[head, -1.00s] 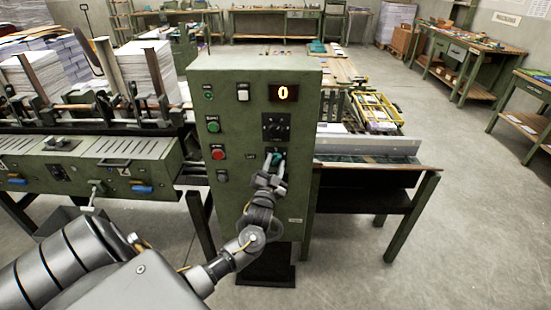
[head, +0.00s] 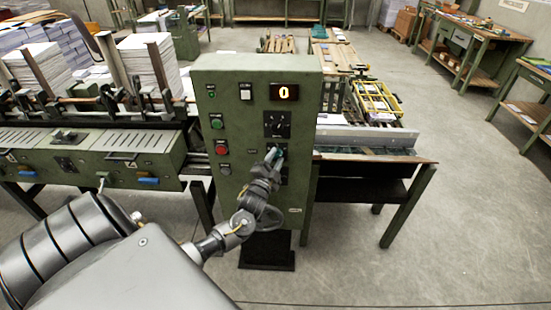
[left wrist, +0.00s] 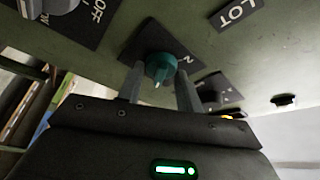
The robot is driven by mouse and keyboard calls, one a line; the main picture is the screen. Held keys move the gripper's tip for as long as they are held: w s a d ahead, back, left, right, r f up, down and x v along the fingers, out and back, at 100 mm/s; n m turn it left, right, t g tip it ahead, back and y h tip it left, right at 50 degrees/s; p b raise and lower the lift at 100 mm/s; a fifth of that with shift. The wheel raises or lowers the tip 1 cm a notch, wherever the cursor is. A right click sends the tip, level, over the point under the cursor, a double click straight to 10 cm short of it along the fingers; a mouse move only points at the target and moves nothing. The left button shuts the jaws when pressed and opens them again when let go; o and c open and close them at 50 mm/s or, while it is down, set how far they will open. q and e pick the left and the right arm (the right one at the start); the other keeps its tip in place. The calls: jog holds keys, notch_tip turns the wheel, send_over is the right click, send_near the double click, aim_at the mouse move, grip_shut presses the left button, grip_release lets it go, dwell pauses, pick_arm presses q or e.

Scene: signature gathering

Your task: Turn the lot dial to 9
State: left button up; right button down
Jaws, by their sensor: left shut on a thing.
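The lot dial (left wrist: 160,66) is a small teal knob with a pale pointer mark, on a dark plate by a "LOT" label (left wrist: 237,12) in the left wrist view. My left gripper (left wrist: 158,80) has one finger on each side of the knob and is shut on it. In the head view the gripper (head: 273,159) reaches the front of the green control cabinet (head: 240,180), and the dial is mostly hidden behind the fingers. The display (head: 284,92) at the top reads 0. My right gripper is not in view.
A larger black selector (head: 277,124) sits just above the dial. A green button (head: 217,123) and a red button (head: 222,149) are on the panel's left. A feeding machine (head: 90,155) stands left, and a conveyor table (head: 370,170) stands right. Open floor lies at the front right.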

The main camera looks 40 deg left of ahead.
pick_arm(q)
jog(key=o, duration=1)
jog(key=shift+w, duration=0.1)
jog(key=shift+b+v, duration=1.6)
jog(key=shift+v, duration=3.8)
jog(key=shift+r, duration=0.1)
